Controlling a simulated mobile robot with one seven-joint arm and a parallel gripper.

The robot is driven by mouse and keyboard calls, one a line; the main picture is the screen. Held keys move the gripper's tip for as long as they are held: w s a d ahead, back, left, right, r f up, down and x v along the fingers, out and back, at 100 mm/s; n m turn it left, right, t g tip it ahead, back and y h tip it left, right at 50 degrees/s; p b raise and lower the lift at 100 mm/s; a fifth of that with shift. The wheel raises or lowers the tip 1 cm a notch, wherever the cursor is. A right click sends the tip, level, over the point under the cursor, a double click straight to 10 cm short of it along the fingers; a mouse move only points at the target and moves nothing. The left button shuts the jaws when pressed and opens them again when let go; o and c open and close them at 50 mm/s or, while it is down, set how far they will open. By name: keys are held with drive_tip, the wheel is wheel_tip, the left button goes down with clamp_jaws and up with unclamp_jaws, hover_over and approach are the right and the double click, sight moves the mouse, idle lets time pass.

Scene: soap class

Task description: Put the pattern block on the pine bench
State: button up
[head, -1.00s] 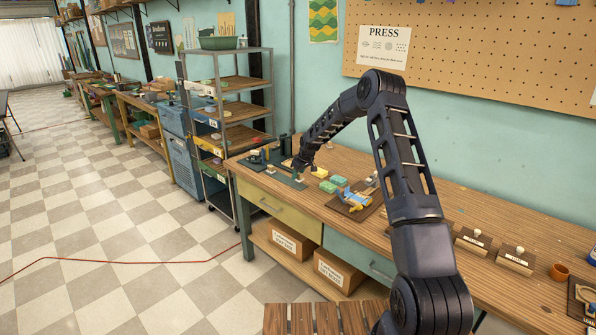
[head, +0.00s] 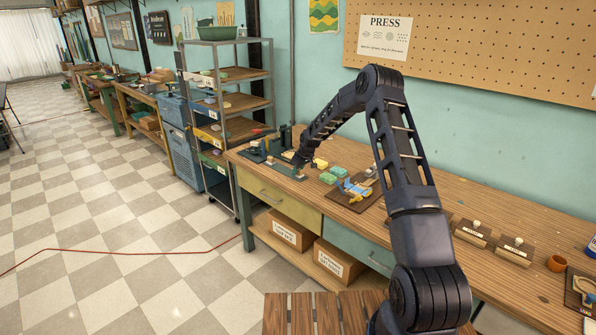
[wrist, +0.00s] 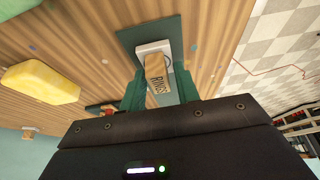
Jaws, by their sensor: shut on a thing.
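A small wooden block lettered RINGS (wrist: 156,72), which looks like the pattern block, is between the green fingers of my gripper (wrist: 160,90) in the wrist view. My gripper is shut on it. Just beyond it is a white piece (wrist: 148,49) on a dark green mat (wrist: 128,36); I cannot tell whether the block touches it. In the head view my gripper (head: 299,163) is low over the far left end of the wooden-topped workbench (head: 420,215), by the green mat (head: 288,172). The block is not clear there. I cannot tell which bench is the pine one.
Yellow soap (head: 320,163), green soaps (head: 328,178) and a dark board with a blue and yellow item (head: 354,190) lie right of my gripper. Other stamps (head: 473,232) stand nearer. A metal rack (head: 243,90) is at left. A slatted wooden surface (head: 325,315) is at the bottom.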

drive_tip(key=shift+f, duration=0.25)
drive_tip(key=o, duration=1.1)
drive_tip(key=s+d+r+m+h, duration=0.1)
drive_tip(key=s+d+r, duration=0.2)
drive_tip(key=s+r, duration=0.35)
drive_tip(key=s+d+r, duration=0.3)
drive_tip(key=r, duration=0.7)
drive_tip(key=s+d+r+m+h, duration=0.1)
drive_tip(key=s+d+r, duration=0.3)
drive_tip(key=r, duration=0.5)
drive_tip(key=s+d+r+m, duration=0.1)
drive_tip(key=s+d+r, duration=0.2)
drive_tip(key=s+r, duration=0.35)
drive_tip(key=s+d+r+m, duration=0.1)
drive_tip(key=s+d+r, duration=0.25)
drive_tip(key=s, duration=0.65)
drive_tip(key=s+d+m, duration=0.1)
drive_tip(key=s+d, duration=0.1)
drive_tip(key=s, duration=0.8)
drive_tip(key=s+d+m+t, duration=0.1)
drive_tip(key=s+d+m, duration=0.1)
drive_tip(key=s, duration=0.9)
drive_tip(key=s+d+r+m+h, duration=0.1)
drive_tip(key=s+d, duration=0.3)
drive_tip(key=s, duration=0.6)
drive_tip(key=shift+s+m, duration=0.2)
drive_tip(key=shift+m, duration=0.3)
